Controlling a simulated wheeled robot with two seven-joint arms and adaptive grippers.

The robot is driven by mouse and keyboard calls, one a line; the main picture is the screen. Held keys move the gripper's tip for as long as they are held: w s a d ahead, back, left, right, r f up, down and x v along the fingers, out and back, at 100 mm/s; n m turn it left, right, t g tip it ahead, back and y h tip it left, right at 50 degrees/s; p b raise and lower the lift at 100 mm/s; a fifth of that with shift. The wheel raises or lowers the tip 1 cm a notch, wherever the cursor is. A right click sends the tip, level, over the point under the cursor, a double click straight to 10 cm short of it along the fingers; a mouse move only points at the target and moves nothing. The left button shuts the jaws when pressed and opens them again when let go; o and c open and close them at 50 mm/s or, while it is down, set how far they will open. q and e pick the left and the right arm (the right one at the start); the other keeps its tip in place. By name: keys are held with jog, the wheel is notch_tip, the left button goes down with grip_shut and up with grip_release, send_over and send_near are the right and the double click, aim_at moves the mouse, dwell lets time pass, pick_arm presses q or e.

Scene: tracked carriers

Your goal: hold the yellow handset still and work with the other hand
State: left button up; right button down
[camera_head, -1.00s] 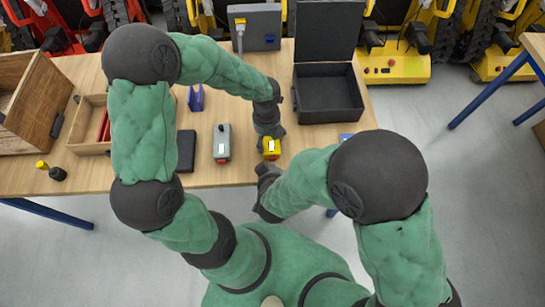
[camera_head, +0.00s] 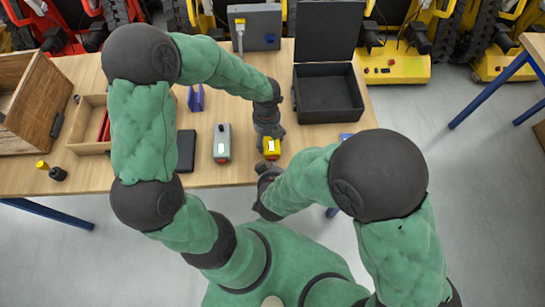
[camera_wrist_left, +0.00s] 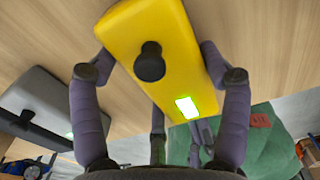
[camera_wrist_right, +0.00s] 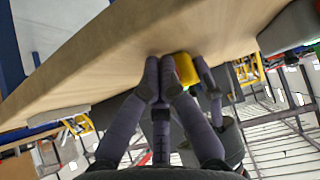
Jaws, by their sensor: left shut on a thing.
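The yellow handset (camera_head: 271,153) lies at the table's front edge, with a lit screen that also shows in the left wrist view. In that view the handset (camera_wrist_left: 150,22) has a black knob, and the fingers of my left gripper (camera_wrist_left: 162,75) are shut on its two sides. In the head view my left gripper (camera_head: 268,133) comes down on it from behind. My right gripper (camera_wrist_right: 161,80) has its fingers together and empty, by the table edge. The handset (camera_wrist_right: 186,69) shows just beyond its fingertips; I cannot tell whether they touch.
A grey handset (camera_head: 222,143) lies to the left, beside a black flat case (camera_head: 186,151). An open black case (camera_head: 328,107) stands at the back right. A wooden tray (camera_head: 88,148) and a yellow-topped tool (camera_head: 57,173) are at the left. Tracked carriers stand behind the table.

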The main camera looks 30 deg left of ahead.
pick_arm(q)
jog(key=shift+s+f, duration=0.1)
pick_arm(e)
jog(key=shift+w+a, duration=0.15)
jog(key=shift+w, duration=0.1)
jog(key=shift+w+a, duration=0.1)
jog(key=shift+w, duration=0.1)
dwell(0.5)
jog(key=shift+s, duration=0.1)
jog(key=shift+s+d, duration=0.35)
jog(key=shift+s, duration=0.15)
jog(key=s+d, duration=0.3)
jog(key=s, duration=0.2)
dwell(0.6)
jog(key=shift+d, duration=0.1)
pick_arm(q)
jog(key=o, duration=1.3)
